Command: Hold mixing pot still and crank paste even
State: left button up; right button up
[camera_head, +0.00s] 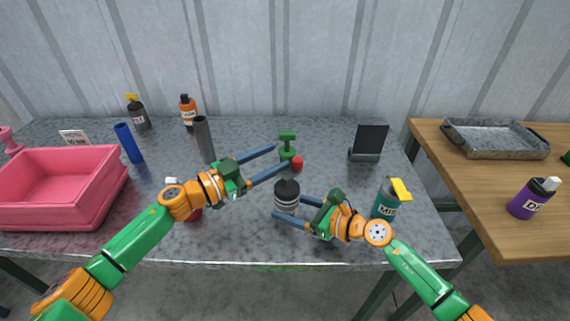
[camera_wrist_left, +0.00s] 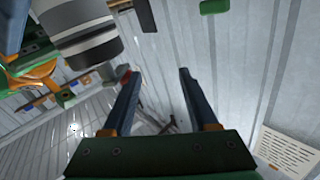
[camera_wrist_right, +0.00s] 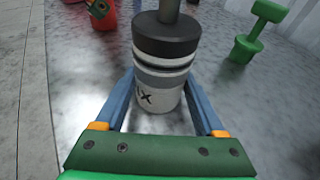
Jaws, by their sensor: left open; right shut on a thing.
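The mixing pot (camera_head: 286,202) is a small white and grey cylinder with dark bands and a black lid, standing near the table's front middle. My right gripper (camera_head: 289,208) is shut on it, one finger on each side. The right wrist view shows the pot (camera_wrist_right: 158,92) upright between the fingers, with a grey shaft (camera_wrist_right: 169,10) rising from its lid. My left gripper (camera_head: 280,157) is open and empty, behind and above the pot. A red knob (camera_head: 298,164) shows beside its lower fingertip; I cannot tell what it joins. The paste is hidden.
A green stand (camera_head: 287,143) is behind the left fingertips. A teal bottle (camera_head: 385,200) stands right of the pot, close to my right arm. A pink bin (camera_head: 60,185), blue tube (camera_head: 129,143) and grey tube (camera_head: 204,140) are left. A black panel (camera_head: 370,139) stands back right.

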pick_arm(q)
jog(key=w+a+r+n+t+y, duration=0.3)
jog(key=a+n+t+y, duration=0.15)
jog(key=t+y, duration=0.25)
jog(key=n+y, duration=0.8)
jog(key=n, duration=0.1)
send_near(298, 167)
jog(key=shift+m, duration=0.25)
jog(key=w, duration=1.1)
jog(key=shift+w+f, duration=0.1)
jog(key=shift+w, duration=0.05)
grip_shut()
